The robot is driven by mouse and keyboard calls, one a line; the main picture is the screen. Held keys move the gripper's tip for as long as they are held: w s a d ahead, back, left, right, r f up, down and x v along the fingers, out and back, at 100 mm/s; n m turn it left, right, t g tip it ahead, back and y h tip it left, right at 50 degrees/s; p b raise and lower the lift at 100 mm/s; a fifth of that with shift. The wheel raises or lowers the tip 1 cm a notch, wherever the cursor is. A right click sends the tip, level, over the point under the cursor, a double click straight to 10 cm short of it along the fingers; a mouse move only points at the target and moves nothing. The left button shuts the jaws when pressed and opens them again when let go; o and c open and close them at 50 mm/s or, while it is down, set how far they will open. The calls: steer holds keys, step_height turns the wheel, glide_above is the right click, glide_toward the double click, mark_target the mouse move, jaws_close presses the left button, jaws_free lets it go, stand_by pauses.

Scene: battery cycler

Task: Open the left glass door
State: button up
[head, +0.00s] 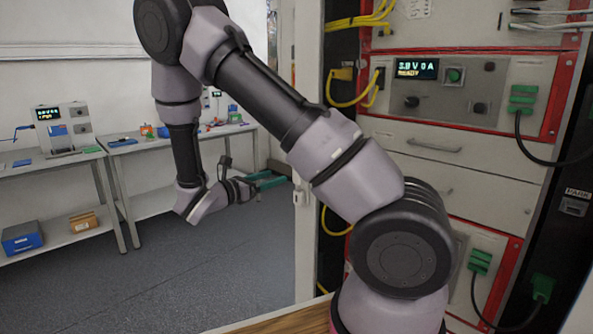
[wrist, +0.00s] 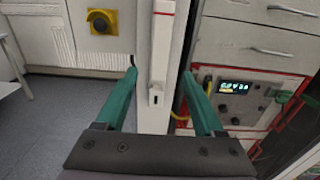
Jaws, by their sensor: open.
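A white upright frame (head: 307,150), apparently the left glass door's edge, stands at the left side of the cabinet in the head view. In the wrist view the upright (wrist: 160,50) runs down the middle, with a small latch-like fitting (wrist: 155,96) on it. My gripper (head: 274,180) is open and empty, its green fingers pointing toward the upright. In the wrist view the fingertips of my gripper (wrist: 159,73) appear on either side of the upright. I cannot tell whether they touch it or how far away it is. The glass itself is hard to make out.
The cabinet rack (head: 455,110) with red-edged panels, drawers and green plugs fills the right. Yellow cables (head: 355,90) hang at its left side. Workbenches (head: 120,145) with devices stand along the left wall. The grey floor (head: 210,270) between is clear.

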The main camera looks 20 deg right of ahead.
steer(key=x, duration=1)
steer(key=shift+w+d, duration=0.1)
steer(key=shift+d, duration=0.15)
jaws_close()
stand_by(1.0)
